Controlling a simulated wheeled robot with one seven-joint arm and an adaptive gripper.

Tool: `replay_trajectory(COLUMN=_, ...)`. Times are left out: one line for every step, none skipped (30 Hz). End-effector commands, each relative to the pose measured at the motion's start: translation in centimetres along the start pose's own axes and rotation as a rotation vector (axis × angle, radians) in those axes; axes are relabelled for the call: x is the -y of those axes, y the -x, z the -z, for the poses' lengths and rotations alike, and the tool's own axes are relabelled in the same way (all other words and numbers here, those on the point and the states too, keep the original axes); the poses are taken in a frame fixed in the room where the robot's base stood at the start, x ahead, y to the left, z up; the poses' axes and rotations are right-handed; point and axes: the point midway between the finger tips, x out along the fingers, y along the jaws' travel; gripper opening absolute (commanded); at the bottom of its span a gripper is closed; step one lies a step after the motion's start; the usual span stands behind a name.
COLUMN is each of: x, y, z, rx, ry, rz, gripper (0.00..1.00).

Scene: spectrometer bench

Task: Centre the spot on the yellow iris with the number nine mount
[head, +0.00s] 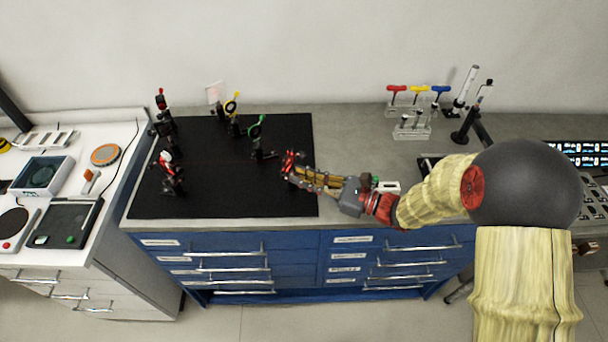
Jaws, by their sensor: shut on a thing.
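The yellow iris (232,105) is a small yellow ring on a dark post, standing toward the back of the black breadboard (220,205). A red-and-black mount (289,158) stands near the board's right edge. My gripper (296,171) reaches in from the right and is shut on part of this mount; its fingers hide the exact contact. No number can be read on any mount, so I cannot tell if this is number nine. I cannot make out a light spot on the yellow iris at this size.
A green ring (256,127) on a post stands between the yellow iris and my gripper. Red-marked optics (167,162) stand at the board's left. A rack of coloured-handle drivers (419,92) is at the back right. The board's front middle is clear.

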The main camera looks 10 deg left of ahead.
Motion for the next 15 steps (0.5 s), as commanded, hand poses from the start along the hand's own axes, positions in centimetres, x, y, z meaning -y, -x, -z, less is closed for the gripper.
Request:
replay_trajectory(x=0.05, y=0.02, z=-0.40, rx=-0.001, ry=-0.026, rz=0.001, gripper=0.00)
replay_trajectory(x=0.06, y=0.02, z=-0.42, rx=-0.001, ry=-0.042, rz=0.001, gripper=0.00)
replay_trajectory(x=0.07, y=0.02, z=-0.39, rx=-0.001, ry=-0.059, rz=0.001, gripper=0.00)
replay_trajectory(x=0.07, y=0.02, z=-0.35, rx=-0.001, ry=-0.071, rz=0.001, gripper=0.00)
replay_trajectory(x=0.08, y=0.01, z=-0.32, rx=-0.001, ry=-0.082, rz=0.001, gripper=0.00)
replay_trajectory(x=0.09, y=0.01, z=-0.29, rx=0.000, ry=-0.092, rz=0.001, gripper=0.00)
replay_trajectory(x=0.09, y=0.01, z=-0.26, rx=0.000, ry=-0.097, rz=0.001, gripper=0.00)
replay_trajectory(x=0.09, y=0.01, z=-0.22, rx=0.000, ry=-0.100, rz=0.001, gripper=0.00)
replay_trajectory(x=0.10, y=0.01, z=-0.17, rx=0.000, ry=-0.102, rz=0.001, gripper=0.00)
replay_trajectory(x=0.10, y=0.01, z=-0.14, rx=0.000, ry=-0.103, rz=0.001, gripper=0.00)
replay_trajectory(x=0.10, y=0.01, z=-0.12, rx=0.000, ry=-0.103, rz=0.001, gripper=0.00)
replay_trajectory(x=0.10, y=0.01, z=-0.10, rx=0.000, ry=-0.103, rz=0.001, gripper=0.00)
replay_trajectory(x=0.11, y=0.01, z=-0.09, rx=0.001, ry=-0.103, rz=0.001, gripper=0.00)
replay_trajectory(x=0.11, y=0.01, z=-0.09, rx=0.001, ry=-0.102, rz=0.001, gripper=0.00)
replay_trajectory(x=0.11, y=0.01, z=-0.09, rx=0.001, ry=-0.102, rz=0.002, gripper=0.00)
